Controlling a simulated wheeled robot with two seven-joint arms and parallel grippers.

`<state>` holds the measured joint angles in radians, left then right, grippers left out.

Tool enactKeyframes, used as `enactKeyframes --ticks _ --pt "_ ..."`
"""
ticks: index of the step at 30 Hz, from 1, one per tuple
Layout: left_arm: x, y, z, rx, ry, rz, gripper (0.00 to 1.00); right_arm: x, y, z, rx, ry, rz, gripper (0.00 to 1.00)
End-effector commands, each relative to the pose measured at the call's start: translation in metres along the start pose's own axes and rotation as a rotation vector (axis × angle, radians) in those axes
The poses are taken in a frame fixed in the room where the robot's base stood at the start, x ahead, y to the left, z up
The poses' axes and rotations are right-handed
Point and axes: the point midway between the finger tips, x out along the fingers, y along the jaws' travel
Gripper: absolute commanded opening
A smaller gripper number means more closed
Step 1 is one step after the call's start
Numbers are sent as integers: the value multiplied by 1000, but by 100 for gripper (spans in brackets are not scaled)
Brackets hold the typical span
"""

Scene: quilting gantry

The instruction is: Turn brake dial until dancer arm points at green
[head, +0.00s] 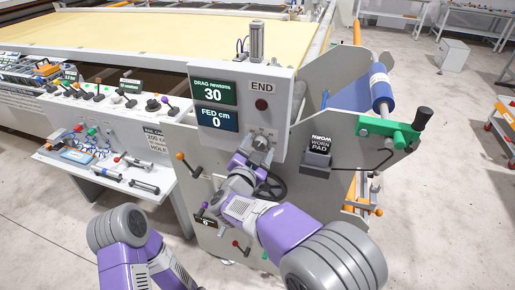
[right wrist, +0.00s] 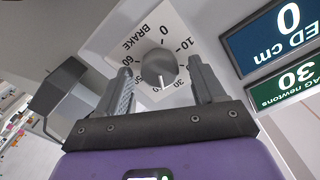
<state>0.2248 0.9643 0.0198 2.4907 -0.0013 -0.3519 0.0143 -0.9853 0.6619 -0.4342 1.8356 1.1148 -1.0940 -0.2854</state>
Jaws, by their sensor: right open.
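The brake dial (head: 261,142) is a grey round knob on the front of the grey machine head, below the drag and fed displays. In the right wrist view the dial (right wrist: 158,66) sits on a white scale plate (right wrist: 150,38) marked BRAKE, with numbers around it. My right gripper (right wrist: 162,84) is open, with one finger on each side of the dial; I cannot tell whether they touch it. In the head view my right gripper (head: 257,158) is just below the dial. I cannot clearly make out the dancer arm's pointer or its green mark. My left gripper is out of view.
The drag display (head: 214,92) reads 30 newtons and the fed display (head: 217,118) reads 0 cm. A green bracket (head: 385,130) with a black-knobbed crank and a worn pad box (head: 317,160) are to the right. A tool shelf (head: 110,176) is at left.

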Motion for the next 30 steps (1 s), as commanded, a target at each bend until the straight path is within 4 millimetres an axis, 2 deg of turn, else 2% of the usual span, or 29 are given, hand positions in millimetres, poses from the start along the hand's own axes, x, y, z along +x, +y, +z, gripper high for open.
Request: enactKeyframes --ticks 5,12,16,21,30 --pt "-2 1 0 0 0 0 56 -14 -1 0 1 -2 -2 69" --pt "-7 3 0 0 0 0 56 -55 -1 -1 -1 -2 -3 69" --pt "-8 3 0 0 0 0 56 -70 -1 0 0 -2 -1 69" --pt "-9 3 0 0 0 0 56 -76 0 0 0 0 0 69" --pt "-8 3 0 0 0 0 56 -76 0 0 0 0 0 69"
